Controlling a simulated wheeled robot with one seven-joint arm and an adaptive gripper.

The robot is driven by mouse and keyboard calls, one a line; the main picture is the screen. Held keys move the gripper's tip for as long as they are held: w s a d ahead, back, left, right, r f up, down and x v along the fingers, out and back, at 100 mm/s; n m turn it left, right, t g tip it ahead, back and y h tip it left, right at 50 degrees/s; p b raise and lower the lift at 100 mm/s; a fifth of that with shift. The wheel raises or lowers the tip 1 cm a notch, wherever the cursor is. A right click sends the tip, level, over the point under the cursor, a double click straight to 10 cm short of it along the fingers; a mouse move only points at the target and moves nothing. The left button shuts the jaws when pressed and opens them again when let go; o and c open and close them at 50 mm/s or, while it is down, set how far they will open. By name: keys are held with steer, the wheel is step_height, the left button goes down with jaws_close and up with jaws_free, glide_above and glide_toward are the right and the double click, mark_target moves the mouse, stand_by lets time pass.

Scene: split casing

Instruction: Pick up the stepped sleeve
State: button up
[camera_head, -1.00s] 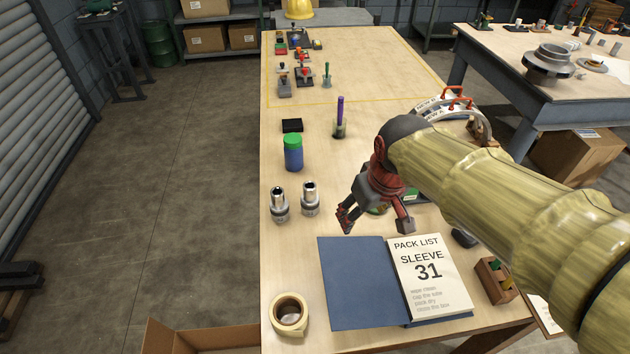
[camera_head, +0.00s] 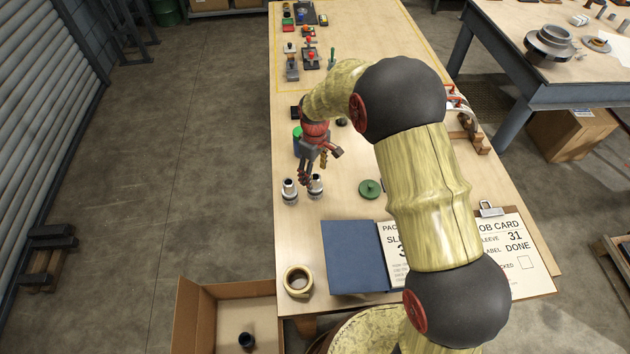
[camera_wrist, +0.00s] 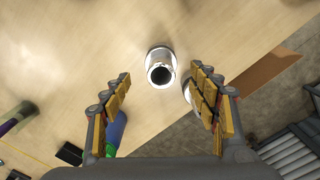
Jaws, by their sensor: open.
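Two silvery stepped sleeves stand upright side by side on the table in the head view, a left one (camera_head: 289,192) and a right one (camera_head: 315,187). My gripper (camera_head: 320,167) is open and empty, close behind and above them, its fingers partly covering the right one. In the wrist view one sleeve (camera_wrist: 160,66) stands between and beyond my open fingers (camera_wrist: 165,95), its dark bore facing me. The other sleeve (camera_wrist: 187,91) is mostly hidden behind the right-hand finger. No marking on either sleeve is readable.
A green-capped blue jar (camera_head: 297,142) stands just behind my gripper. A green disc (camera_head: 370,189), a blue folder (camera_head: 350,257), a tape roll (camera_head: 298,281) and a job card (camera_head: 520,250) lie nearby. A cardboard box (camera_head: 195,318) holding a dark cylinder (camera_head: 246,341) is below the near edge.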

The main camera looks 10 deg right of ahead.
mark_target(314, 185)
steer(key=shift+f, duration=4)
steer(key=shift+c, duration=1.4)
jaws_close()
steer(key=shift+r, duration=0.15)
